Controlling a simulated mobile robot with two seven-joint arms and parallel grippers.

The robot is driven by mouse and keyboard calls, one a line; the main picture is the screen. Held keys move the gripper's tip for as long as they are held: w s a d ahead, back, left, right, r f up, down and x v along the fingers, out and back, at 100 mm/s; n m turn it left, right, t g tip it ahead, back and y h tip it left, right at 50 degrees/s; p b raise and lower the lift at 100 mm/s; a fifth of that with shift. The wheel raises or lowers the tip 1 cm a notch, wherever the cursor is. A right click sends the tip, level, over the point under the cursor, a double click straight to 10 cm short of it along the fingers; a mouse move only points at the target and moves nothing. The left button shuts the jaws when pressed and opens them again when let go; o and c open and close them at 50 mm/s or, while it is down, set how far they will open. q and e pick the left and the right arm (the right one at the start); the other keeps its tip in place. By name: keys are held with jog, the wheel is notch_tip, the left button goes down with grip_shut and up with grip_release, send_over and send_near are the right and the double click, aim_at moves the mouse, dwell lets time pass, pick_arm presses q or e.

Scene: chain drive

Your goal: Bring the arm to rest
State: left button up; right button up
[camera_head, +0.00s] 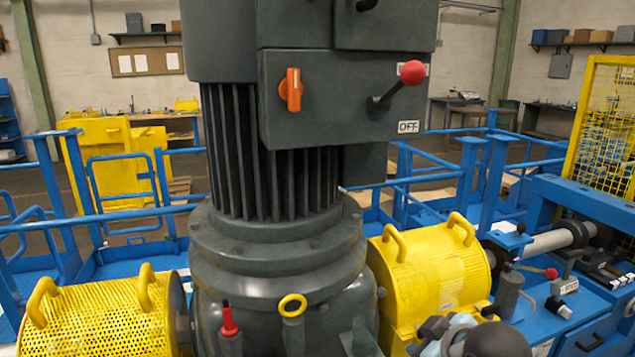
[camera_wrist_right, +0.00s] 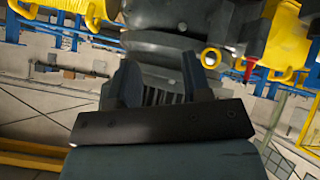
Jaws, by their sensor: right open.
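The right gripper (camera_wrist_right: 158,62) shows in the right wrist view with its two dark fingers apart and nothing held between them. Behind the fingers is the finned grey motor (camera_wrist_right: 160,95), which appears upside down there. In the head view, part of my right arm (camera_head: 470,338) shows low at the bottom edge, right of the motor (camera_head: 270,150); its fingers cannot be made out there. My left gripper is in neither view.
The motor housing carries an orange switch (camera_head: 291,90) and a red-knobbed lever (camera_head: 412,72) beside an OFF label. Yellow guards (camera_head: 430,275) (camera_head: 100,318) flank its base. A yellow ring (camera_head: 292,306) and a red-tipped part (camera_head: 228,322) stand in front. Blue railings (camera_head: 130,215) surround the machine.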

jog(key=s+d+f+m+g+h, duration=0.1)
jog(key=s+d+f+m+g, duration=0.15)
jog(key=s+f, duration=0.5)
jog(key=s+d+f+m+g, duration=0.1)
jog(key=s+d+f+m, duration=0.3)
jog(key=s, duration=0.6)
jog(key=s+d+f+g+h, duration=0.1)
jog(key=s+d+f+g, duration=0.1)
jog(key=s+f, duration=0.6)
jog(key=w+a+f+t+y+p, duration=0.2)
jog(key=w+a+f+t+p, duration=0.1)
jog(key=w+a+f+t, duration=0.2)
notch_tip(320, 180, down, 4)
jog(key=shift+w+a+r+n+t+y, duration=0.15)
jog(key=shift+a+n+t+y, duration=0.25)
jog(key=shift+a+t, duration=0.65)
